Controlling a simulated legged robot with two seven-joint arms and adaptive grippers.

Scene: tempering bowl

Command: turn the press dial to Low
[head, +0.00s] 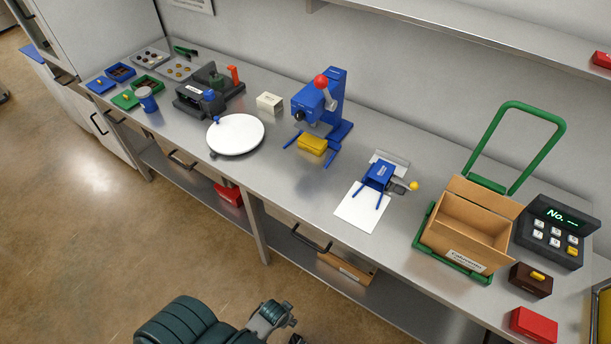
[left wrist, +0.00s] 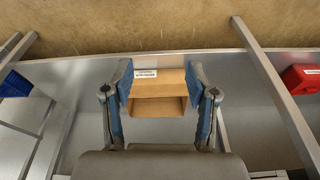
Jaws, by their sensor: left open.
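A blue press (head: 335,100) with a red ball on top stands against the back of the counter in the head view. A small pale part shows on its side, but I cannot tell whether it is the dial, and no Low mark can be read. A yellow block (head: 312,145) sits at its base. My left gripper (head: 292,325) is low at the bottom edge of the head view, in front of the counter and well away from the press. In the left wrist view the left gripper (left wrist: 162,88) is open and empty, with a cardboard box beyond its fingers. My right gripper is not visible.
On the counter are a white round plate (head: 236,135), a smaller blue device (head: 380,175) with a yellow knob, a cardboard box in a green-handled frame (head: 530,110) and a keypad (head: 550,232). Below, the lower shelf holds a red bin (head: 229,194) and a cardboard box (left wrist: 160,88).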

